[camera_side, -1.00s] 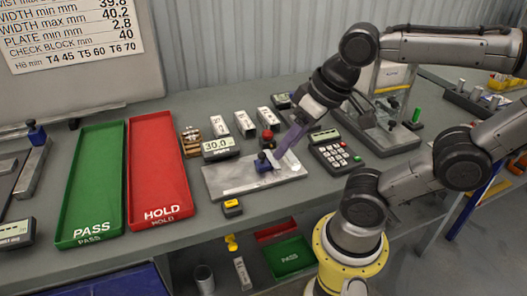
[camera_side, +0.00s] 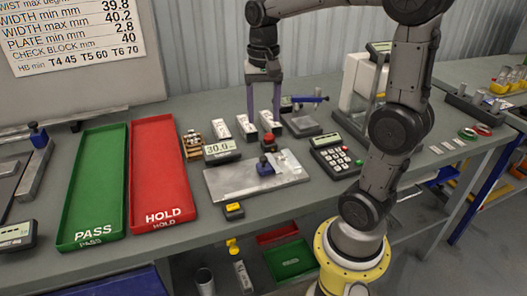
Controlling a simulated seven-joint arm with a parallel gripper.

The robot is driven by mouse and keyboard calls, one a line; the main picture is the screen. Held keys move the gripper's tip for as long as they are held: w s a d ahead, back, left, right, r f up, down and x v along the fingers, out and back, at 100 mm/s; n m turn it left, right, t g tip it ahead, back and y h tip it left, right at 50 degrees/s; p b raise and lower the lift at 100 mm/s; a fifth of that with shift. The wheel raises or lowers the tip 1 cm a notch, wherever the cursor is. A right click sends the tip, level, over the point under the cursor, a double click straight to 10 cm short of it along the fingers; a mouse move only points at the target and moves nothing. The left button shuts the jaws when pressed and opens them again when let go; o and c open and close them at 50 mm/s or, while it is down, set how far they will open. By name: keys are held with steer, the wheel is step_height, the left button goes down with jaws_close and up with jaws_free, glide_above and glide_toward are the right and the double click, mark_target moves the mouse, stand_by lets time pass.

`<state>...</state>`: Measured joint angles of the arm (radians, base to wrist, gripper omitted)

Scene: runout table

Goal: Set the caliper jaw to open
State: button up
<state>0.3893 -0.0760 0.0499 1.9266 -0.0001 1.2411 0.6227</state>
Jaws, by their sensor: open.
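The caliper appears to be the flat pale metal plate (camera_side: 228,184) in the middle of the bench. A small blue jaw piece (camera_side: 265,166) stands on it, right of its middle. How wide the jaw gap is, I cannot tell. A display (camera_side: 219,149) behind the plate's left end reads about 30. My gripper (camera_side: 264,117) points straight down behind the plate, its two long purple fingers apart. It is clear of the blue jaw piece, and its fingertips appear near the white blocks (camera_side: 245,126). Whether they touch a block, I cannot tell.
A red button (camera_side: 269,140) stands behind the plate. A keypad (camera_side: 334,157) is to the right, and a grey device with a blue lever (camera_side: 305,99) behind. Green PASS (camera_side: 95,190) and red HOLD (camera_side: 158,175) trays lie left. A yellow-black item (camera_side: 233,210) is at the front.

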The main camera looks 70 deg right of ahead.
mark_target(263, 158)
step_height(263, 158, down, 12)
steer(key=shift+r, duration=0.1)
steer(key=shift+c, duration=0.2)
jaws_close()
stand_by(0.4)
steer(key=shift+a, duration=0.1)
stand_by(1.0)
